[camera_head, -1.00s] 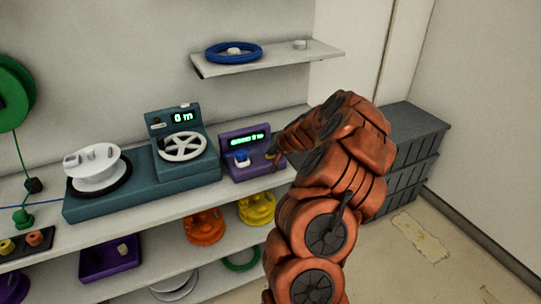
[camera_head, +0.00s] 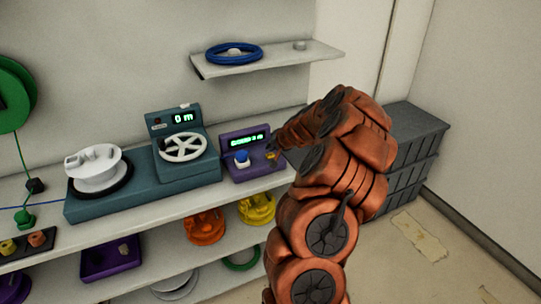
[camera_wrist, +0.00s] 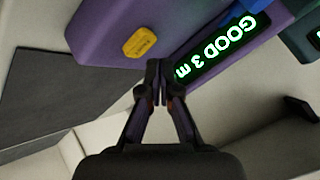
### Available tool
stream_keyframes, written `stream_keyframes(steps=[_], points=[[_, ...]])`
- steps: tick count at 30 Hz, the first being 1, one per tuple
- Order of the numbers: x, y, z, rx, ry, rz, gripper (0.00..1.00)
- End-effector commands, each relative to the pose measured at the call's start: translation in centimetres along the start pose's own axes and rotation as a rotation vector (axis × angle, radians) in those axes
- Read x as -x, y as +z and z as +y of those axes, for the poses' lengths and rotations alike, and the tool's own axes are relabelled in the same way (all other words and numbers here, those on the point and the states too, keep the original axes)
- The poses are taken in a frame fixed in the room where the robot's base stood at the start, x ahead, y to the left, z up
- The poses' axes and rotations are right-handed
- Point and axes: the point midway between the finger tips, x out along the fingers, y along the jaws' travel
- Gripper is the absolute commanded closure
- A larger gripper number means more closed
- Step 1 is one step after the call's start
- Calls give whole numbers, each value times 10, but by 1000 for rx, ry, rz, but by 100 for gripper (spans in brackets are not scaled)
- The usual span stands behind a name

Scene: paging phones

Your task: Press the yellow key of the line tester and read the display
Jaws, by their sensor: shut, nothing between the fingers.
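The purple line tester (camera_head: 236,173) stands on the shelf, right of the teal machine. Its lit green display (camera_head: 247,141) is small in the head view. In the wrist view the display (camera_wrist: 222,48) appears turned around and reads "GOOD 3 m". The yellow key (camera_wrist: 140,42) is a rounded block on the tester's purple face; in the head view it (camera_head: 271,155) shows just below my gripper's tip. My gripper (camera_wrist: 154,72) is shut and empty, with its fingertips beside the key and the display, apart from the key in the picture.
A blue knob on a white base (camera_head: 242,160) is left of the yellow key. The teal machine (camera_head: 140,186) carries a white handwheel, a white reel and a "0 m" display. An upper shelf (camera_head: 279,55) holds a blue coil. Dark crates (camera_head: 410,150) stand right.

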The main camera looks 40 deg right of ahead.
Motion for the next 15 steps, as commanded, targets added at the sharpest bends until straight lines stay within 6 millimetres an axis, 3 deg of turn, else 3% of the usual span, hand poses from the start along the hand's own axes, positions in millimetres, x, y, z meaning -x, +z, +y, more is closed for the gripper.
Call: stream_keyframes(steps=[15], points=[[29,-21,-22,0,0,-1,100]])
